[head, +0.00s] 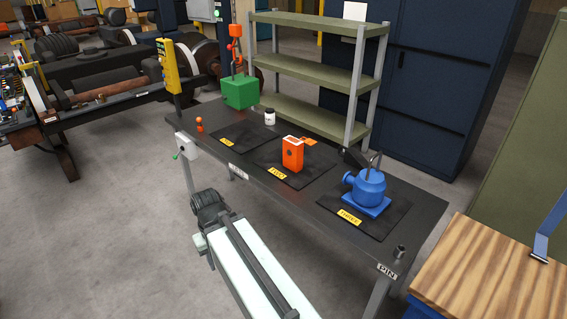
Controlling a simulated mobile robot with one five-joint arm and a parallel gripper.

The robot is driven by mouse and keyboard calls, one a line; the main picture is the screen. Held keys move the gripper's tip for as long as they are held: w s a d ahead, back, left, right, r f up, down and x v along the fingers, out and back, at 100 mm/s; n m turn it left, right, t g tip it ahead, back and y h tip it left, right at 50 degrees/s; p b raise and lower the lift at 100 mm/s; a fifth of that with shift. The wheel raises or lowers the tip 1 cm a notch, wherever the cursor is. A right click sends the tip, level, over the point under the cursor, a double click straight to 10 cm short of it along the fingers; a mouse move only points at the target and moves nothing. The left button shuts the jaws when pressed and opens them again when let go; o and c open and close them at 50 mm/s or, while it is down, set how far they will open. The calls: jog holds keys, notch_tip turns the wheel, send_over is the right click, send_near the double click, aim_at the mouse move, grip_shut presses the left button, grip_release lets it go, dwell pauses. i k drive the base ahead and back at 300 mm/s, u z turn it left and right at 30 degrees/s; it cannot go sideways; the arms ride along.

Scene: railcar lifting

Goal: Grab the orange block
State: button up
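The orange block (292,154) stands upright on the middle black mat (267,153) of the dark workbench. It is a tall box with a dark round hole in its front face and an opening in its top. My pale arm reaches up from the bottom of the picture to a dark joint near the bench's front edge. The end of my arm, with my gripper (205,222), is in front of the bench, apart from the block. Its fingers cannot be made out, so I cannot tell whether it is open or shut.
A blue pump-like part (369,188) stands right of the block on another mat. A green block (240,91) with an orange hook, a white jar (270,117) and a small orange piece (200,125) are farther left. Green shelves (310,72) stand behind; a wooden top (490,275) is at right.

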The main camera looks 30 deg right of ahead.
aim_at(293, 147)
jog(key=z, duration=0.2)
jog(key=i, duration=0.85)
jog(key=u, duration=0.2)
jog(key=k, duration=0.85)
jog(key=z, duration=0.15)
jog(key=i, duration=1.45)
jog(key=u, duration=0.05)
